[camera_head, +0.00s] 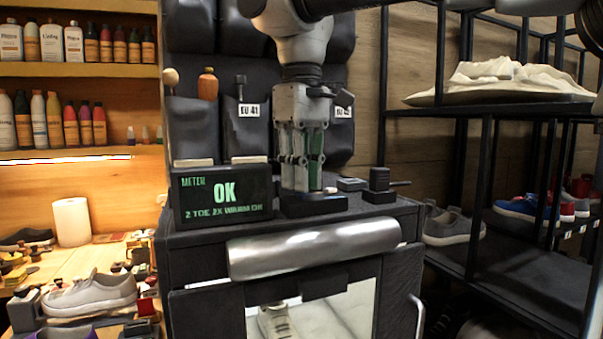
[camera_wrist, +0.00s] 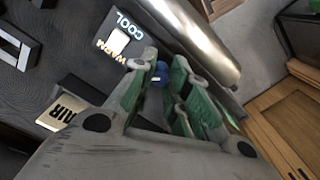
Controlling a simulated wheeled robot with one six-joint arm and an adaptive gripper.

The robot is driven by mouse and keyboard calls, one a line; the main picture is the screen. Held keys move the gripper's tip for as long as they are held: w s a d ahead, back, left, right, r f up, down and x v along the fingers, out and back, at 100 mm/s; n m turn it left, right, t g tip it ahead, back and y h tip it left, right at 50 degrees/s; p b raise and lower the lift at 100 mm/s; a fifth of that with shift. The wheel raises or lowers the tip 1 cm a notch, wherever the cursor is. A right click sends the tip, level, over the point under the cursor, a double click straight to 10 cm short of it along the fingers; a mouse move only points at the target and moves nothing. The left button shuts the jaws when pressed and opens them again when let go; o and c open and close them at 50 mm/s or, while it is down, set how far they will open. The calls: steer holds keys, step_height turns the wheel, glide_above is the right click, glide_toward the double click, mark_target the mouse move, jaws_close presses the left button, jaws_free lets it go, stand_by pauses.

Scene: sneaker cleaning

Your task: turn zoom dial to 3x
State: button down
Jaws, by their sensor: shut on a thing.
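My gripper (camera_head: 302,186) points straight down over a low black block (camera_head: 318,206) on top of the dark cabinet. Its green-padded fingers are shut on a small blue knob (camera_wrist: 161,72), which I take for the zoom dial. The fingers mostly hide it in the wrist view, and it cannot be seen in the head view. Its markings and setting do not show. A black meter (camera_head: 221,194) left of my gripper reads OK in green, with a smaller line below that is hard to read.
A black box with a rod (camera_head: 379,180) stands right of my gripper. A silver cylinder (camera_head: 314,247) runs along the cabinet front. Dark pouches hang behind; shoe racks are at right.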

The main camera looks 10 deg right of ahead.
steer(key=c, duration=1.3)
jaws_free()
steer(key=shift+c, duration=0.2)
steer(key=shift+r, duration=0.15)
step_height(320, 180, up, 12)
steer(key=shift+s, duration=0.1)
